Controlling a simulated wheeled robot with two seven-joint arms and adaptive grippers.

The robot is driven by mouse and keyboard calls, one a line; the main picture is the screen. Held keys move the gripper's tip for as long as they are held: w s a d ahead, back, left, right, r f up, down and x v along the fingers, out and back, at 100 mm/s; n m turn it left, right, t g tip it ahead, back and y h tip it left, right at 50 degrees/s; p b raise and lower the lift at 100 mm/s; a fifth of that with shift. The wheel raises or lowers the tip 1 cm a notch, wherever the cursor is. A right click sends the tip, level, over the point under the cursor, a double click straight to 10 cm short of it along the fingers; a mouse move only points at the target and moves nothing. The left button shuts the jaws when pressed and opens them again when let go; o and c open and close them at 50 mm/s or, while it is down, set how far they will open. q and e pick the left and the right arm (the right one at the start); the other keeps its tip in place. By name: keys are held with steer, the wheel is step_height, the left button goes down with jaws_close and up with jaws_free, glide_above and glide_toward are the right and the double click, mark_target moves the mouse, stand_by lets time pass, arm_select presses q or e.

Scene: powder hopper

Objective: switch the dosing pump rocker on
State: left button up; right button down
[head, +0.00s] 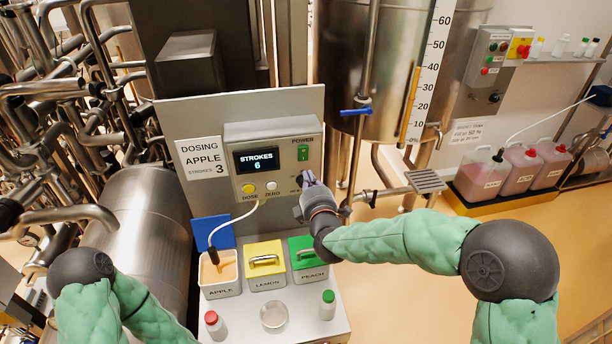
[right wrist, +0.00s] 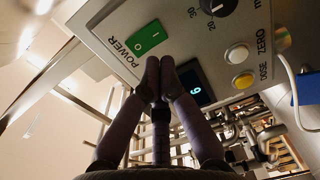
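The dosing pump box (head: 275,185) is fixed to an upright grey panel. Its green power rocker (head: 303,152) is at the upper right, under the word POWER; it also shows in the right wrist view (right wrist: 148,37). I cannot tell which side of the rocker is pressed. The lit display (head: 257,160) reads STROKES 6. My right gripper (head: 308,180) is in front of the box, just below the rocker. In the right wrist view its fingertips (right wrist: 160,65) are together and empty, close beside the rocker; contact is unclear. My left gripper is out of view.
A yellow DOSE button (head: 248,188) and white ZERO button (head: 271,187) sit under the display. A dial (right wrist: 218,5) is beside the rocker, hidden by my gripper in the head view. Apple (head: 220,286), lemon (head: 266,280) and peach (head: 307,273) bins stand below.

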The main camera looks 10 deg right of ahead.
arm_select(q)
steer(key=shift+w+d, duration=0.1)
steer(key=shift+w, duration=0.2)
arm_select(e)
steer(key=s+f, duration=0.1)
steer(key=s, duration=0.6)
steer(key=shift+s+d+f, duration=0.15)
steer(key=shift+s+f, duration=0.1)
